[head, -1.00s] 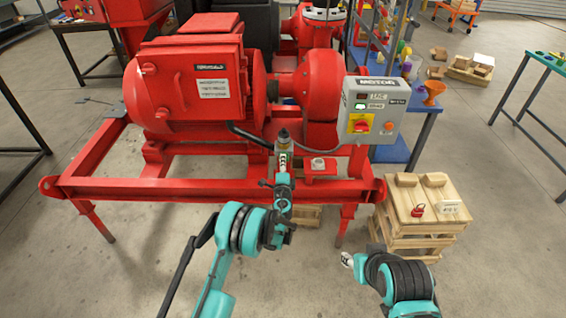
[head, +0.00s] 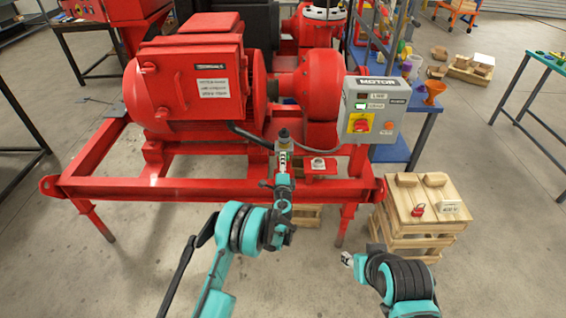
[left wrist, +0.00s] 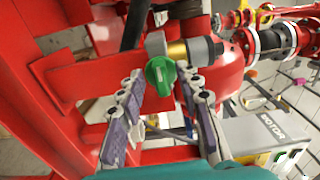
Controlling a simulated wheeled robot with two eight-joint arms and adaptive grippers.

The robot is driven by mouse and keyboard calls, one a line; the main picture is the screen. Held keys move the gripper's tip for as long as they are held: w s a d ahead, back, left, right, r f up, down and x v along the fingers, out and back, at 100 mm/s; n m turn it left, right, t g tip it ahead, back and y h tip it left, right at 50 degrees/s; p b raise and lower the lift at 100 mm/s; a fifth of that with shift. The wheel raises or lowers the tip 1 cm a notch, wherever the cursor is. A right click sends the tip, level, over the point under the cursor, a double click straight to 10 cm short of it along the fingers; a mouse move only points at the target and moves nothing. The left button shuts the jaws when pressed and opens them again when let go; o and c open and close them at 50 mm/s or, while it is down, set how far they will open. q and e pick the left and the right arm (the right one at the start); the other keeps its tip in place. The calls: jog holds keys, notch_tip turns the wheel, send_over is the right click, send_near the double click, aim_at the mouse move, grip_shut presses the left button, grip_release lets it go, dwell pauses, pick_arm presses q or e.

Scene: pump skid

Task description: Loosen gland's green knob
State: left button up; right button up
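The green knob (left wrist: 160,75) sits on the gland, beside a brass section (left wrist: 178,50) and a grey cap (left wrist: 203,48). My left gripper (left wrist: 161,88) is open in the left wrist view, one finger on each side of the knob, with gaps visible. In the head view my left gripper (head: 284,165) is up at the gland (head: 284,139), and the knob cannot be made out there.
The red skid frame (head: 225,188) runs below the gland, and the red motor (head: 197,85) stands behind. A grey motor control box (head: 374,108) is to the right. A wooden crate (head: 418,212) with a red padlock (head: 418,209) stands near my right arm. Open floor lies in front.

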pick_arm(q)
jog(key=s, duration=0.7)
dwell(0.3)
jog(key=s+a+r+n+g+y, duration=0.25)
jog(key=s+a+r+n, duration=0.35)
jog(key=a+r, duration=0.35)
jog(key=s+a+r+n+g+y, duration=0.25)
jog(key=s+a+r+n, duration=0.3)
jog(key=a+r, duration=0.35)
jog(key=s+f+n+g+h, duration=0.1)
jog(key=s+n+g+h, duration=0.1)
jog(key=s, duration=1.3)
jog(key=s+d+f+n+g+h, duration=0.1)
jog(key=s+n+g+h, duration=0.2)
jog(key=s, duration=1.3)
jog(key=shift+s+d+f+n+g, duration=0.2)
jog(key=shift+f+n+g, duration=0.25)
jog(key=shift+n, duration=0.2)
